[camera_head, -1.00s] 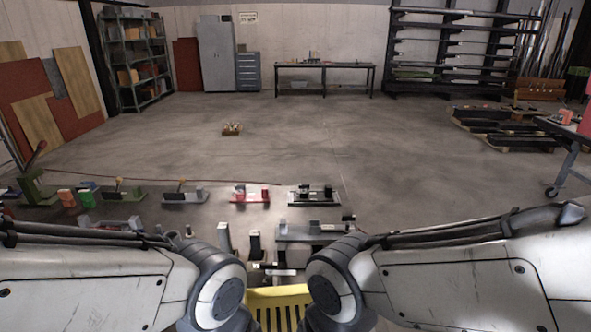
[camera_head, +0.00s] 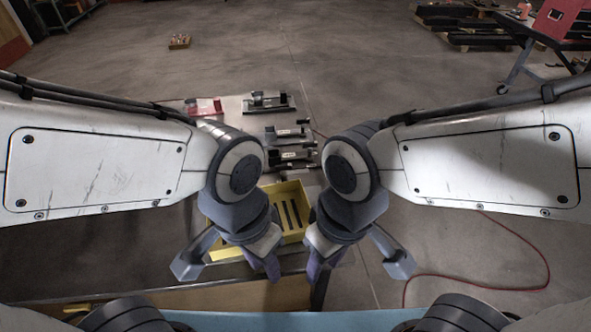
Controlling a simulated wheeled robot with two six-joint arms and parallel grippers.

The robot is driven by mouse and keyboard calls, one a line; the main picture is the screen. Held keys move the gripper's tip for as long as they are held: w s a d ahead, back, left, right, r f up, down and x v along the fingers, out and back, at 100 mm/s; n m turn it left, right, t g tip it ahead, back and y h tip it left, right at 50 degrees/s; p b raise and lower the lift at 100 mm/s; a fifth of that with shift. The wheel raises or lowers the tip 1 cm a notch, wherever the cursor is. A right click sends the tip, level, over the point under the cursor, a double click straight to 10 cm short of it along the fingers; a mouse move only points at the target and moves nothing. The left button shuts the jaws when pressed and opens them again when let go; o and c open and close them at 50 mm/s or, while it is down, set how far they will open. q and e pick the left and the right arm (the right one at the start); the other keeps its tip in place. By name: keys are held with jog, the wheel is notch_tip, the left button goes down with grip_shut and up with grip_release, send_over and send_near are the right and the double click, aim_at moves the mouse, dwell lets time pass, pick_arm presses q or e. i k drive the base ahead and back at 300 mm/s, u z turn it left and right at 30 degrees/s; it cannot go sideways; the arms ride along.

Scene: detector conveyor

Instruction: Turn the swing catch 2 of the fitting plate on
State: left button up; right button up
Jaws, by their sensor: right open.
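Several small fittings stand on the grey table top (camera_head: 228,103) beyond my arms. One has a red base (camera_head: 203,106), and one has a dark base with a raised part (camera_head: 268,102). Nearer are two more dark fittings with pale labels (camera_head: 285,133) (camera_head: 292,155). I cannot tell which is the fitting plate, and swing catch 2 cannot be made out. My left gripper (camera_head: 230,264) hangs near the table's front edge, its fingers spread and empty. My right gripper (camera_head: 355,265) is also spread and empty, right of it. Both are well short of the fittings.
A yellow slotted tray (camera_head: 228,252) lies between and under my grippers. My arms hide much of the table. A red cable (camera_head: 480,287) runs over the floor at the right. A wheeled table (camera_head: 545,42) stands at the upper right, and a small box lies on open floor (camera_head: 179,42).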

aim_at(283, 169)
jog(key=z, duration=0.2)
jog(key=k, duration=0.4)
jog(key=u, duration=1.1)
jog(key=i, duration=1.25)
jog(key=z, duration=1)
